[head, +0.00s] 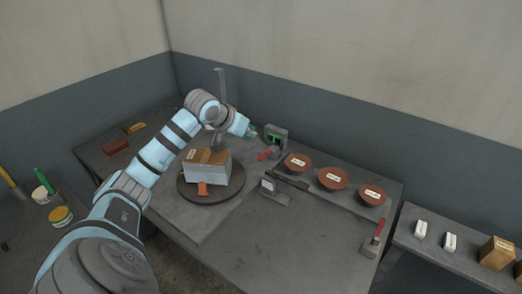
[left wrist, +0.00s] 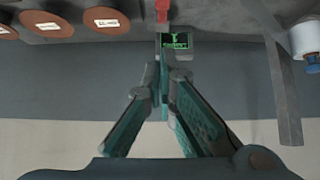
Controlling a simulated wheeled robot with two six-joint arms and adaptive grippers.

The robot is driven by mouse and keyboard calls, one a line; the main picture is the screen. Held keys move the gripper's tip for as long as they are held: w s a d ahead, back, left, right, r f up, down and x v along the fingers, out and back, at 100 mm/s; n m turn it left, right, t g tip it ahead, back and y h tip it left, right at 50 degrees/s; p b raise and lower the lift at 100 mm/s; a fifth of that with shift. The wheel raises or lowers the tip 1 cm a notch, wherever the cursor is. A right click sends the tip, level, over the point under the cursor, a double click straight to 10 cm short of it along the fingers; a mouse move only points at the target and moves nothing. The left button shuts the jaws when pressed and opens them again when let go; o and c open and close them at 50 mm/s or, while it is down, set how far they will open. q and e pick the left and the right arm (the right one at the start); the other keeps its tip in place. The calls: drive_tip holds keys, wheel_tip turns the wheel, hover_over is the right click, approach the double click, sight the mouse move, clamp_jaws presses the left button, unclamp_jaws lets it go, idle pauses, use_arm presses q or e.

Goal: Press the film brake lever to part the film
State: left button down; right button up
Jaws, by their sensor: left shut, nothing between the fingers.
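A red lever (head: 265,154) lies low beside a grey unit with a green display (head: 275,138); a red part (left wrist: 162,12) shows above that display (left wrist: 177,41) in the left wrist view. Another red lever (head: 379,228) stands upright on a grey base at the table's right. No label shows which is the film brake lever. My left gripper (head: 252,133) is shut and empty, beside the display unit in the head view. Its fingers (left wrist: 164,68) meet just in front of the display in the left wrist view. A white roll with a blue end (left wrist: 308,40) is at the right there.
A wrapped box stack (head: 207,171) stands on a round turntable (head: 230,193) below my left arm. A tall grey post (head: 219,85) rises behind it. Brown labelled bowls (head: 333,178) line the back right. The table's front right is mostly clear.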

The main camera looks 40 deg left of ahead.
use_arm(q)
hover_over(261, 158)
wheel_tip(261, 158, down, 6)
drive_tip(key=shift+w+f+b, duration=0.1)
drive_tip(key=shift+f+b, duration=0.15)
drive_tip(key=shift+b, duration=0.1)
wheel_tip(261, 158, down, 3)
drive_tip(key=shift+r, duration=0.15)
drive_tip(key=shift+s+f, duration=0.2)
drive_tip(key=shift+f, duration=0.25)
